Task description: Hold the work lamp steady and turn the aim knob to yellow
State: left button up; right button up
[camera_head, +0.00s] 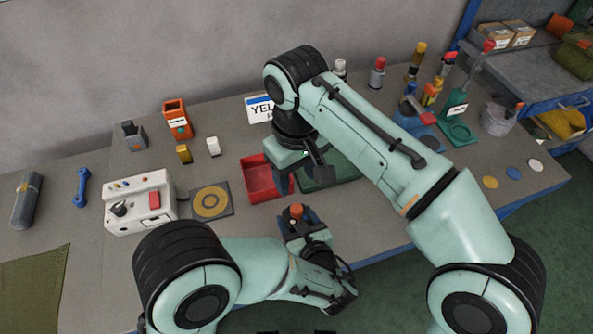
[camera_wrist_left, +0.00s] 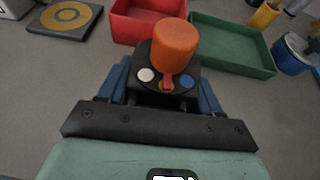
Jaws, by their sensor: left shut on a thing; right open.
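The work lamp (camera_wrist_left: 160,99) appears as a dark base with an orange knob (camera_wrist_left: 173,47) on top. White (camera_wrist_left: 146,75) and blue (camera_wrist_left: 186,80) dots show on it. A red pointer (camera_wrist_left: 168,80) points towards the left wrist camera, between these dots, with a bit of yellow beside it. My left gripper (camera_head: 300,226) is shut on the lamp's base, its blue fingers on both sides. In the head view the orange knob (camera_head: 296,211) stands upright. My right gripper (camera_head: 302,184) is open and empty, above and behind the knob. The arm partly covers a card (camera_head: 261,106) reading "YEL".
A red tray (camera_head: 259,178) and a green tray (camera_head: 345,170) lie just behind the lamp. A pad with a yellow ring (camera_head: 212,202) and a white control box (camera_head: 140,203) are to the left. Several bottles and a green stand (camera_head: 458,130) are at the right.

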dwell(0.3)
pick_arm(q)
jog(key=o, duration=1.4)
jog(key=shift+c, duration=0.2)
